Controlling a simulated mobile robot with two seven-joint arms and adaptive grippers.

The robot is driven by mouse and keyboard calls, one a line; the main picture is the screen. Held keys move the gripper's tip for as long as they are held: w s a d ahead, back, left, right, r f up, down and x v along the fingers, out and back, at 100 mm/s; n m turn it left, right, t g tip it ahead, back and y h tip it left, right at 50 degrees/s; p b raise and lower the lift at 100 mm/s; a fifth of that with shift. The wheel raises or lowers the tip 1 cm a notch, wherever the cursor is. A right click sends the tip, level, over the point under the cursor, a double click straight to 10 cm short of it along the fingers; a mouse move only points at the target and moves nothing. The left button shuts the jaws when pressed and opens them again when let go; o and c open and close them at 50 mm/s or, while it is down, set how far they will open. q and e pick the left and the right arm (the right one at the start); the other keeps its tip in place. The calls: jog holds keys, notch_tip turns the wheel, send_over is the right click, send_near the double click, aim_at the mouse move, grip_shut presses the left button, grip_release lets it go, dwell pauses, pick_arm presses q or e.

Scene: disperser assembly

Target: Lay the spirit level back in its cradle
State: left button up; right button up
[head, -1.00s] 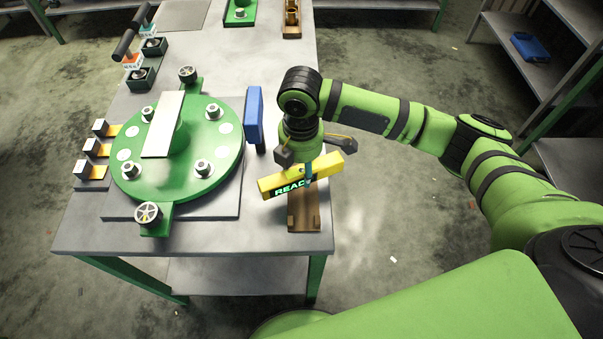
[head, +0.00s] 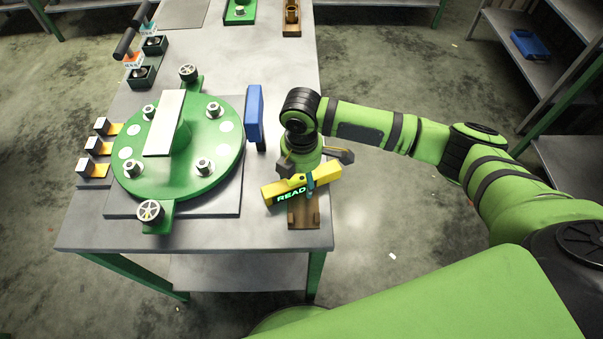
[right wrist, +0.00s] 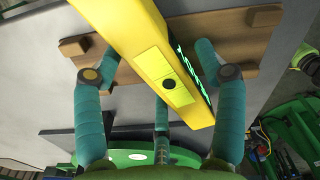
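The spirit level (head: 325,182) is a yellow bar with a dark face and green lit letters, partly readable as "READ". My right gripper (head: 309,186) has its fingers on either side of the bar and holds it over the brown cradle (head: 304,221) at the table's front right corner. The bar lies across the cradle at an angle. In the right wrist view the yellow bar (right wrist: 148,62) runs diagonally between the teal fingers, with the cradle (right wrist: 135,75) behind it. The bar hides the cradle's middle. My left gripper is not in view.
A green round fixture (head: 180,185) with bolts and handwheels stands left of the cradle. A blue upright block (head: 254,113) stands close behind and left of my gripper. Several small blocks (head: 93,145) line the left edge. The table's front edge is close to the cradle.

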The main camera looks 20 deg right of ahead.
jog(key=shift+r, duration=0.1)
notch_tip(320, 180, up, 12)
jog(key=b, duration=0.2)
dwell(0.3)
